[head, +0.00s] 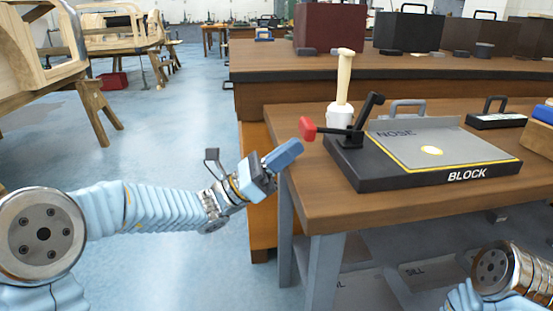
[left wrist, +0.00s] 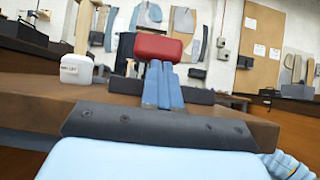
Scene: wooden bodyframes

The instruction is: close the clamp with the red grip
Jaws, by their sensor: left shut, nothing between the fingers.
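The clamp (head: 350,137) is black and sits on the left end of the black block fixture (head: 365,180). Its red grip (head: 307,129) sticks out to the left, past the fixture, and a black bar on the clamp stands up at a tilt. My left gripper (head: 288,154) is shut and empty, just below and left of the red grip, by the table's left edge. In the left wrist view the closed blue fingers (left wrist: 162,86) point at the red grip (left wrist: 158,47), which shows just beyond their tips; contact cannot be told. My right gripper is out of view.
A black-handled block (head: 495,120) lies further right.

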